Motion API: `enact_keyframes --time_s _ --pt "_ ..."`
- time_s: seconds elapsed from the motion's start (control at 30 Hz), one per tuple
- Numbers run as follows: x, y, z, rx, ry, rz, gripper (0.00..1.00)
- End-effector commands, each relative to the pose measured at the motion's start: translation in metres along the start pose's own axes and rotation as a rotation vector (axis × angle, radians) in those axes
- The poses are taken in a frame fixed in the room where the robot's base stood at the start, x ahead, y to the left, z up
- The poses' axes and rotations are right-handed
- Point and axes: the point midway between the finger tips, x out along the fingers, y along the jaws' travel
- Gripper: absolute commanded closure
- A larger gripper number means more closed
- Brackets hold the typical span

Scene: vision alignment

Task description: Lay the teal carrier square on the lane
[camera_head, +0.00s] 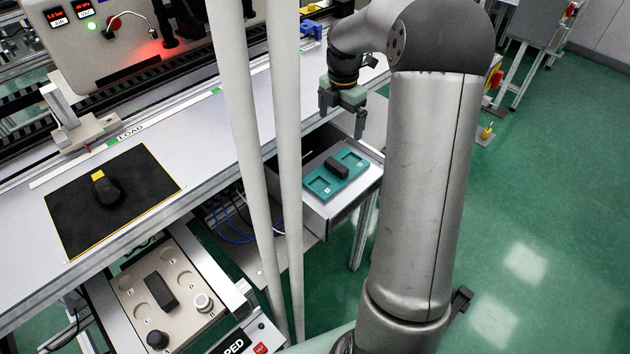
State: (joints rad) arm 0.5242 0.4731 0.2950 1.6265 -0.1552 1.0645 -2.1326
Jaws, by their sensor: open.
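The teal carrier (318,184) lies in an open drawer (345,207) below the bench top. It is a flat plate with square recesses, and a dark block (337,167) sits on its middle. My gripper (343,110) is above and behind the carrier, apart from it, with its fingers spread and pointing down. Nothing shows between the fingers. The lane seems to be the strip marked LOAD (130,130) along the bench, though I cannot tell its exact extent.
A black mat (70,215) with a dark, yellow-marked object (106,188) lies on the bench. A lower tray (187,265) holds several round pieces and a dark block. Two pale upright posts (285,120) cross the view. A machine (150,30) with a red light stands behind.

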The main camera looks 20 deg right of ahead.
Motion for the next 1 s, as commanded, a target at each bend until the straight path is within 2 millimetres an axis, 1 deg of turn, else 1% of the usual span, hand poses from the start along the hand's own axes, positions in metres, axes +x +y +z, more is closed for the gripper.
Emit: enact_keyframes --time_s 0.07,0.17,0.5,0.6,0.7,0.87,1.0 --pt "0.006 0.001 0.004 -0.023 0.004 0.000 0.00" --pt "0.020 0.001 0.003 -0.028 0.006 -0.002 0.00" --pt "0.093 0.001 0.001 -0.027 0.006 -0.002 0.00" --pt "0.109 0.001 0.001 -0.026 0.005 -0.002 0.00" --pt "0.119 0.001 0.002 -0.025 0.004 0.000 0.00" --pt "0.128 0.001 0.000 -0.026 0.004 0.000 0.00" --pt "0.147 -0.001 -0.005 -0.027 0.006 -0.003 0.00"
